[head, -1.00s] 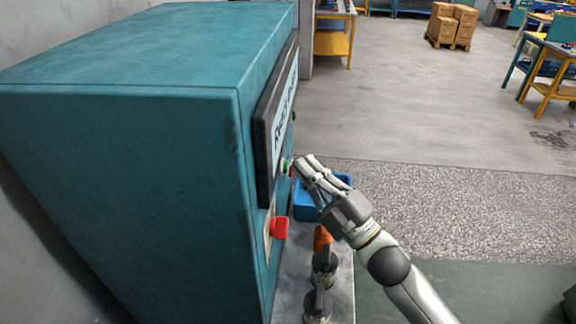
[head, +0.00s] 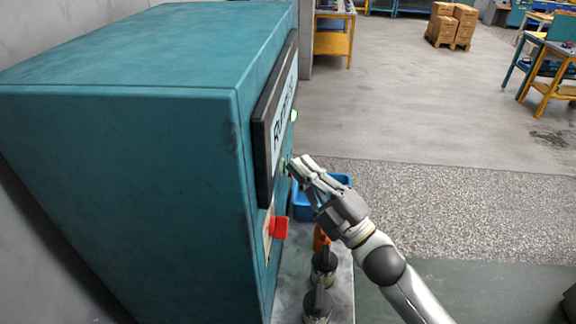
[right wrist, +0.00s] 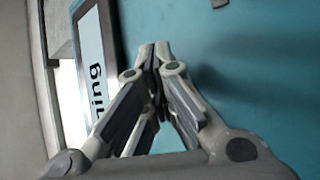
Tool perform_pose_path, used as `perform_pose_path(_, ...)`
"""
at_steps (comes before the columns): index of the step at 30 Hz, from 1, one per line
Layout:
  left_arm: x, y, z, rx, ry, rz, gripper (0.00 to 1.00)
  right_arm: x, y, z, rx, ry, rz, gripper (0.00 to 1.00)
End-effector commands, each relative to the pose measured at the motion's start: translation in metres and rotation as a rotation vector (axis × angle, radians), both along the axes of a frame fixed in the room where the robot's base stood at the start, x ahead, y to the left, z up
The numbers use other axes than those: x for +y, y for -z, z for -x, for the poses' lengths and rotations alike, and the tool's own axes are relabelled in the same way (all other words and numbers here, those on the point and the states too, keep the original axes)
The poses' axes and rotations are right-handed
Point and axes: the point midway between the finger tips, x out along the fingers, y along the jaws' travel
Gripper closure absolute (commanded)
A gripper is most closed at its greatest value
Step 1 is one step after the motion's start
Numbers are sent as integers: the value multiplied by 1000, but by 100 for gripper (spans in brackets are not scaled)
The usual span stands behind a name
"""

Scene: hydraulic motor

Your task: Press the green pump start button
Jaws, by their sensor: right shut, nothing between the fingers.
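The green pump start button (head: 286,164) shows as a small green bit on the front of the teal cabinet (head: 120,150), just below the display. My right gripper (head: 293,163) is shut and empty, with its fingertips at the button and partly hiding it. In the right wrist view the closed fingers (right wrist: 154,47) reach the teal panel and the button is hidden behind them. The display (head: 282,115) shows text starting with "R"; in the right wrist view the display (right wrist: 95,80) reads "ning" at its end. My left gripper is not in view.
A red button or handle (head: 278,228) sticks out lower on the panel. Below my right arm are dark knobbed parts (head: 323,265), an orange part (head: 320,238) and a blue bin (head: 305,206) on a grey ledge.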

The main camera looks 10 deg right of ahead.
Motion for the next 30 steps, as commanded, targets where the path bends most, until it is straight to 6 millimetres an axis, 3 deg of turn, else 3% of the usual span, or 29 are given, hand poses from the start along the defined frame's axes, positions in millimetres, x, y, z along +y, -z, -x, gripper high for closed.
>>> perform_pose_path(23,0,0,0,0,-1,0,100,-16,0,5,0,0,0,100)
perform_pose_path(30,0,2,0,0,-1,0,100,-34,1,10,1,1,3,100)
